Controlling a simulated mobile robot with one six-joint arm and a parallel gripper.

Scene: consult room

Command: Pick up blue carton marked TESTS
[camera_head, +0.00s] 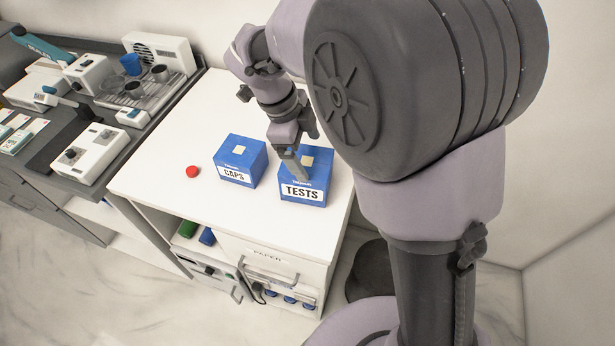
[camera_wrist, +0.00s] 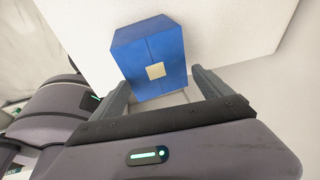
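The blue carton marked TESTS (camera_head: 302,191) stands upright on the white cabinet top, its label facing the head camera and a cream square on its top. My gripper (camera_head: 293,165) is directly over it, pointing down, with a finger overlapping its top left part in the head view. In the wrist view my gripper (camera_wrist: 160,77) is open, its two fingers apart, with a blue carton (camera_wrist: 150,50) between and beyond their tips. Its lettering is hidden there. I cannot tell whether the fingers touch it.
A similar blue carton marked CAPS (camera_head: 240,162) stands close to the left. The white cabinet top (camera_head: 150,180) is otherwise clear.

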